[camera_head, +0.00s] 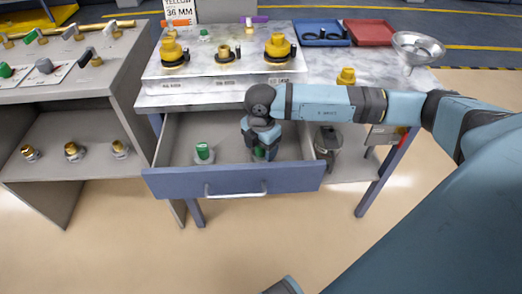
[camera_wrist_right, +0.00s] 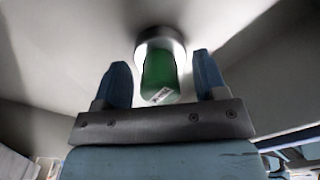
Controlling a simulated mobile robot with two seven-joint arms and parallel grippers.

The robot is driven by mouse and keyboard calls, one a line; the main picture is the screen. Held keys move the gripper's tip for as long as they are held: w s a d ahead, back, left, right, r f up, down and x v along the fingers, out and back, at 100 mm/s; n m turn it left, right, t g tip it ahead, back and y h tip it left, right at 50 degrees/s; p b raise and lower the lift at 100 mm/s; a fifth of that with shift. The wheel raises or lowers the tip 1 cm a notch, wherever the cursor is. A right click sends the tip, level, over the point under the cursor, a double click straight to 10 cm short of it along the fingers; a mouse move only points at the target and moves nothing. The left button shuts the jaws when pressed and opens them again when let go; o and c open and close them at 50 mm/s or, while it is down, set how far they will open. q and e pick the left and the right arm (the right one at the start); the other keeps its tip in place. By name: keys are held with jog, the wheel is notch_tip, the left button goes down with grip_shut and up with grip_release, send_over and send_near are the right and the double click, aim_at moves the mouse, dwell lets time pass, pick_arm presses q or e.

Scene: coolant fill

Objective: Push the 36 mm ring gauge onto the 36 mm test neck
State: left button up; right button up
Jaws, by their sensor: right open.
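Two green-handled pieces sit in the open drawer (camera_head: 232,187). The left one (camera_head: 203,153) stands clear. The right one (camera_head: 259,152) is mostly hidden by my right gripper (camera_head: 262,150). In the right wrist view, this green handle (camera_wrist_right: 160,78) with a grey round base stands between the two fingers of my open right gripper (camera_wrist_right: 160,85), with gaps on both sides. I cannot read its size. Several necks stand on the bench plate: a yellow-topped one at left (camera_head: 172,50), a brass one (camera_head: 225,50) and a yellow-topped one at right (camera_head: 278,48). Their labels are too small to read.
A card (camera_head: 182,12) reads yellow, 36 mm. A blue tray (camera_head: 322,33), a red tray (camera_head: 370,33) and a funnel (camera_head: 416,45) stand at the back right. A yellow piece (camera_head: 346,77) is near the bench's front edge. The drawer walls surround my right gripper.

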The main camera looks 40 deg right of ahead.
pick_arm(q)
jog(key=shift+f, duration=0.1)
pick_arm(e)
jog(key=c, duration=1)
jog(key=shift+c, duration=0.2)
